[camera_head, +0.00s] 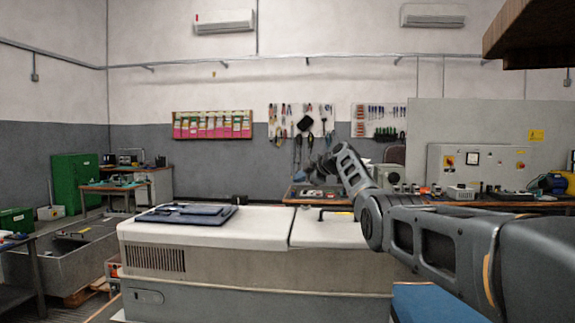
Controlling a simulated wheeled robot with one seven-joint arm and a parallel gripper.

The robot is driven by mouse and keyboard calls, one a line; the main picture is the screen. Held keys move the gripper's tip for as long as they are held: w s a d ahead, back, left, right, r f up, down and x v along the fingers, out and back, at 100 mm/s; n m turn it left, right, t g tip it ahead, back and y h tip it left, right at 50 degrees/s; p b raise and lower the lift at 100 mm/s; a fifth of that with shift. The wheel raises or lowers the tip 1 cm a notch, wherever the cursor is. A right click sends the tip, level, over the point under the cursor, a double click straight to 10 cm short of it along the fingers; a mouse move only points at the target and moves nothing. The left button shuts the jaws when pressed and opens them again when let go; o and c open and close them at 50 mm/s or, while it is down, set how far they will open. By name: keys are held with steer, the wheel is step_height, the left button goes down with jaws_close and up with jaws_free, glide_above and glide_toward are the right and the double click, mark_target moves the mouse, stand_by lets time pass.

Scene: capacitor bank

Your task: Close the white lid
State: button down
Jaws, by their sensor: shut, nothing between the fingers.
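A long, low cabinet with a white top stands in front of me. Its top is split by a seam into a wide left part (235,230) and a right white lid (325,233) with a dark handle (336,210) near its far edge. The right lid looks about flat, but I cannot tell if it is fully down. My arm comes in from the right and covers the lid's right end. My gripper (318,168) is shut and empty, above and beyond the lid's far edge, small and dark against the workbench behind. It looks apart from the lid.
Dark blue flat items (187,213) lie on the cabinet's left part. A workbench (470,205) with small parts runs along the back right. A brown overhang (535,35) juts in at the upper right. A grey bin (75,255) stands at the left.

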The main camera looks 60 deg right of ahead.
steer(key=shift+w+d+f+b, duration=0.1)
steer(key=shift+d+f+b, duration=0.2)
steer(key=shift+f, duration=0.15)
steer(key=shift+w+d+f+b, duration=0.1)
steer(key=shift+d+f+b, duration=0.15)
steer(key=shift+f, duration=0.2)
steer(key=shift+s, duration=0.1)
steer(key=v, duration=0.7)
steer(key=shift+s+a+b, duration=0.15)
steer(key=shift+s+b, duration=0.15)
steer(key=shift+b, duration=0.15)
steer(key=shift+r, duration=0.1)
